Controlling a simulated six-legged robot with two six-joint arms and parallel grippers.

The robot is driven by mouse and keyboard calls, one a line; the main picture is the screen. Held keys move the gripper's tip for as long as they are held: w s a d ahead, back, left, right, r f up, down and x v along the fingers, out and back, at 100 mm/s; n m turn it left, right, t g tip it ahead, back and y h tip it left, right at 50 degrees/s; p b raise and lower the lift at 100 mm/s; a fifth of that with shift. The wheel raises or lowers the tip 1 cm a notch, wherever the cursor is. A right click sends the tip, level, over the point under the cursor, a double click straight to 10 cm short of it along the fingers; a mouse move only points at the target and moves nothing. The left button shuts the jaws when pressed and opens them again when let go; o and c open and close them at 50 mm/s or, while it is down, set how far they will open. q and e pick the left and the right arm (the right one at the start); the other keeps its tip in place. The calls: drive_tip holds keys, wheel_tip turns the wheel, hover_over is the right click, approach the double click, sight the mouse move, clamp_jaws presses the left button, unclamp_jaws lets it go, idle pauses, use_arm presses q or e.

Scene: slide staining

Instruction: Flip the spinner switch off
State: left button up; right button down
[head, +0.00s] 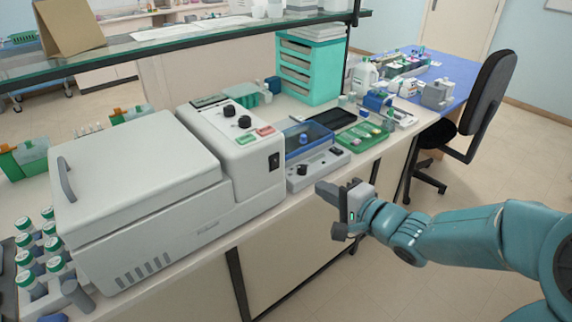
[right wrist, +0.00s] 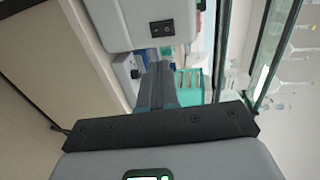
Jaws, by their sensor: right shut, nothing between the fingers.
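The spinner (head: 140,195) is a large off-white machine with a closed lid, at the left on the bench. Its control part (head: 235,140) carries black knobs and red and green buttons. The black rocker switch (head: 274,161) is on its right-hand end face. The switch also shows in the right wrist view (right wrist: 162,28), on the white face beyond the fingers. Which way it is set is too small to tell. My right gripper (head: 326,190) is shut and empty, in front of the bench edge, to the right of the switch and apart from it. My left gripper is not in view.
A small grey device with a blue lid (head: 310,140) stands just right of the spinner. A green tray (head: 362,135) and teal drawers (head: 308,70) lie beyond. Capped vials (head: 45,240) stand at left. A glass shelf (head: 180,35) spans above. Open floor lies in front.

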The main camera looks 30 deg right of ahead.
approach(277, 160)
drive_tip(key=f, duration=0.2)
drive_tip(key=w, duration=0.4)
drive_tip(key=w+p, duration=0.1)
drive_tip(key=w, duration=0.1)
drive_tip(key=shift+w+a+r, duration=0.15)
drive_tip(key=shift+a+r, duration=0.05)
drive_tip(key=shift+r, duration=0.1)
drive_tip(key=shift+w+r+p, duration=0.2)
drive_tip(key=shift+r+p, duration=0.2)
drive_tip(key=shift+p, duration=0.45)
drive_tip(key=shift+w+f+g, duration=0.1)
drive_tip(key=shift+f+g, duration=0.05)
drive_tip(key=shift+g, duration=0.15)
drive_tip(key=shift+f, duration=0.15)
drive_tip(key=shift+a, duration=0.1)
